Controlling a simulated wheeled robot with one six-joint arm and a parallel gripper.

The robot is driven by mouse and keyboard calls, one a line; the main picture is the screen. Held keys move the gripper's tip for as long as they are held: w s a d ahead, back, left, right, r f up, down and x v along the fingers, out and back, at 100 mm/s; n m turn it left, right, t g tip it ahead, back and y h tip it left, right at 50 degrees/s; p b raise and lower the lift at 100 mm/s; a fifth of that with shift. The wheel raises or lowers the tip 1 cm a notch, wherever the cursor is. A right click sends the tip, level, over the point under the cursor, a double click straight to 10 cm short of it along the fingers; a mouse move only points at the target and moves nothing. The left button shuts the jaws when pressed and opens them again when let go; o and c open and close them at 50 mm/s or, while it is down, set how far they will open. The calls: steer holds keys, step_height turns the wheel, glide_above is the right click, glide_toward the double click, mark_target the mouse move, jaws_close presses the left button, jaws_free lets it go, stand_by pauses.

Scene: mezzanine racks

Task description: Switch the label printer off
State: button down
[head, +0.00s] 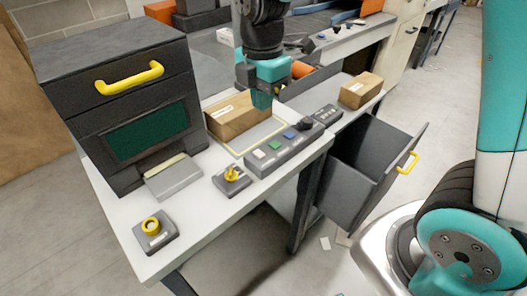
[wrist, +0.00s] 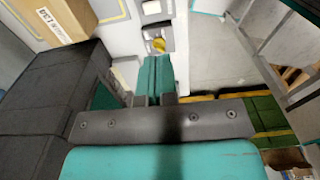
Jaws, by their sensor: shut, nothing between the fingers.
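The label printer (head: 125,100) is likely the large dark box with a yellow handle and a green window, at the left of the white bench. A yellow rotary knob on a small grey base (head: 232,178) sits in front of it; the knob (wrist: 158,45) also shows just beyond my fingertips in the wrist view. A second grey base with a round yellow control (head: 152,227) sits near the front corner. My gripper (head: 262,104) points down above the bench, behind the button strip; its teal fingers (wrist: 155,62) are together and empty.
A grey button strip (head: 288,150) with white, green and blue buttons and a black knob lies right of the rotary knob. A cardboard box (head: 238,118) stands behind it, close to my gripper. An open dark drawer (head: 365,165) juts out at the right.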

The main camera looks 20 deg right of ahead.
mark_target(263, 157)
steer(key=shift+f, duration=0.1)
step_height(263, 157, down, 14)
steer(key=shift+r+p, duration=0.1)
steer(key=shift+p, duration=0.4)
